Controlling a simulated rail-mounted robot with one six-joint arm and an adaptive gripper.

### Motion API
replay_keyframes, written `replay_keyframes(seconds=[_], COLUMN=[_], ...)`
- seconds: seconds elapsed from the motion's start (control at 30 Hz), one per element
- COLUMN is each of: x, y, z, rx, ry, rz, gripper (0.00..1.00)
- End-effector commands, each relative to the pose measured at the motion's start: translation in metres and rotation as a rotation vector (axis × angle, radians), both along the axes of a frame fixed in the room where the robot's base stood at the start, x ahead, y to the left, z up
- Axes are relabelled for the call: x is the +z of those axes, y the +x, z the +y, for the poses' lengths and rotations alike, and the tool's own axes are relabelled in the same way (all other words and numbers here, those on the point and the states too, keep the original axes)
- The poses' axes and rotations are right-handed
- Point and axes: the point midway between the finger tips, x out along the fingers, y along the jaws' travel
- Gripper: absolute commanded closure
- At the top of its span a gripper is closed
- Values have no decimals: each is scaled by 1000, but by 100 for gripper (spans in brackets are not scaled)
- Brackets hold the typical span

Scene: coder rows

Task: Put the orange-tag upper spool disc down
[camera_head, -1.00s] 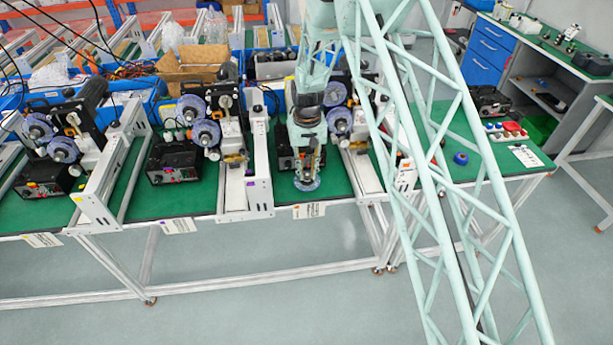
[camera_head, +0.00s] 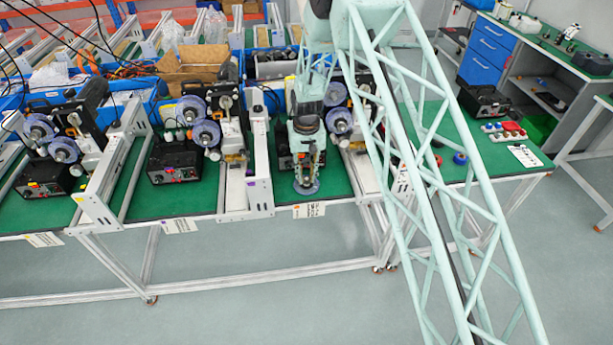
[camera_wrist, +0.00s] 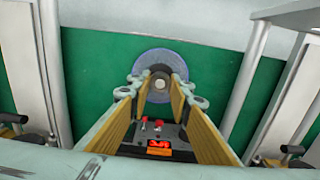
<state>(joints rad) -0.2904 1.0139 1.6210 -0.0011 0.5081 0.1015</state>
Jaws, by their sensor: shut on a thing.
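The spool disc (camera_head: 306,190), blue-grey and round, is at the tip of my gripper (camera_head: 306,181), over the front of the green bench top. In the wrist view the disc (camera_wrist: 157,57) lies face-on beyond my fingertips (camera_wrist: 158,84). The yellow-padded fingers are closed in on its pale central hub. Whether the disc touches the green mat or hangs just above it, I cannot tell. A white label with an orange mark (camera_head: 309,210) is on the bench's front edge just below the disc.
A black control box with a red display (camera_wrist: 158,144) sits behind the disc. White metal frames (camera_head: 259,165) stand either side of this bay. Other spool discs (camera_head: 206,133) are on neighbouring machines. Green mat is clear around the disc.

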Motion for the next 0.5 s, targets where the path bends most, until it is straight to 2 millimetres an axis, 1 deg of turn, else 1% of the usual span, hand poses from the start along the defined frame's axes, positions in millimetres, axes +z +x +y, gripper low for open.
replay_keyframes(seconds=[0.5], x=[-5], y=[0], z=[0], rx=[0], ry=[0], rz=[-1], gripper=[94])
